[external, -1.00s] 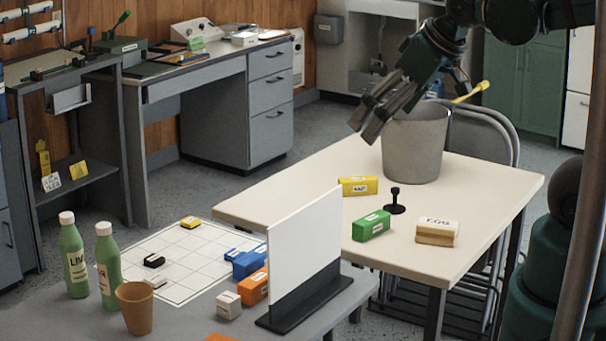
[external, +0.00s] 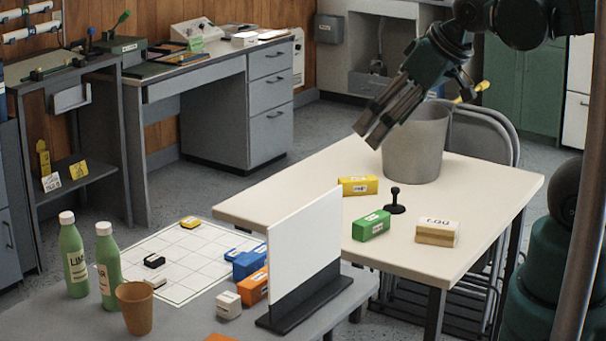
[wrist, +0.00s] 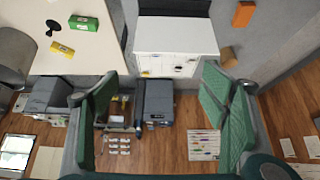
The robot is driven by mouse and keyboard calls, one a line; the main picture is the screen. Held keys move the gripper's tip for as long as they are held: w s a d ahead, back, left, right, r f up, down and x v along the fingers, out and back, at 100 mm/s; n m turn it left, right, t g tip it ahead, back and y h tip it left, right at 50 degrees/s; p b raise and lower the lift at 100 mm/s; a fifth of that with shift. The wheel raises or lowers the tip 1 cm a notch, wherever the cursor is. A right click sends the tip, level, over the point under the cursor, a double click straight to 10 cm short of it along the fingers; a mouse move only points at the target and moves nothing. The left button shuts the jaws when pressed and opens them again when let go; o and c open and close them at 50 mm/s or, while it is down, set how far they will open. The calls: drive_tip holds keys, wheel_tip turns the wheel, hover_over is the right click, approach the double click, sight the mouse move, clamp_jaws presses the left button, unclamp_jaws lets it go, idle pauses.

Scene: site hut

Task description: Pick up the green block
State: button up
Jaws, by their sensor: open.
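The green block (external: 371,226) lies on the cream table with a white label on its side. It also shows at the upper left of the wrist view (wrist: 83,23), off to the side of my fingers. My gripper (external: 371,135) is in the air above the table's far part, in front of the grey bucket and well above the block. Its fingers point down and to the left. In the wrist view the green finger pads (wrist: 160,95) stand wide apart with nothing between them.
On the cream table (external: 460,265) a yellow block (external: 358,185), a black knobbed stand (external: 395,201), a wood-coloured block (external: 437,232) and a grey bucket (external: 414,148) stand around the green block. A white upright panel (external: 305,238) stands left of it on the grey table.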

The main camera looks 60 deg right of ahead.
drive_tip(key=c, duration=0.9)
drive_tip(key=shift+w+d, duration=0.1)
drive_tip(key=n+g+h+b, duration=0.4)
drive_tip(key=n+g+b, duration=0.4)
drive_tip(key=n, duration=0.8)
hover_over(365, 222)
wheel_tip(365, 222, down, 30)
drive_tip(key=shift+f, duration=0.1)
drive_tip(key=shift+d+f, duration=0.1)
drive_tip(key=shift+f, duration=0.25)
drive_tip(key=shift+f+h, duration=0.1)
drive_tip(key=shift+h, duration=0.2)
